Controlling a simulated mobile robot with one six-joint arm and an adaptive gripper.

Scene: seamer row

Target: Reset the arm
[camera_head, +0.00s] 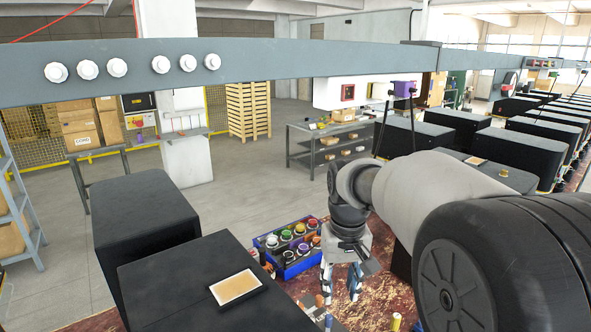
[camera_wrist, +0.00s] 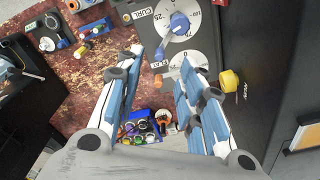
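My arm reaches in from the right in the head view, bent at the wrist. My gripper (camera_head: 341,284) points down above the red-brown worn surface, to the right of the blue crate. In the wrist view my gripper (camera_wrist: 160,58) has its two blue-and-white fingers spread apart, with nothing between them. I cannot tell whether the fingers touch anything.
The blue crate (camera_head: 293,271) holds several colourful round items. Black machine housings (camera_head: 146,217) stand at left, one bearing a tray (camera_head: 236,288). A yellow round part (camera_wrist: 229,80) lies right of the panel. A grey shelf table (camera_head: 325,147) stands behind, beyond open floor.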

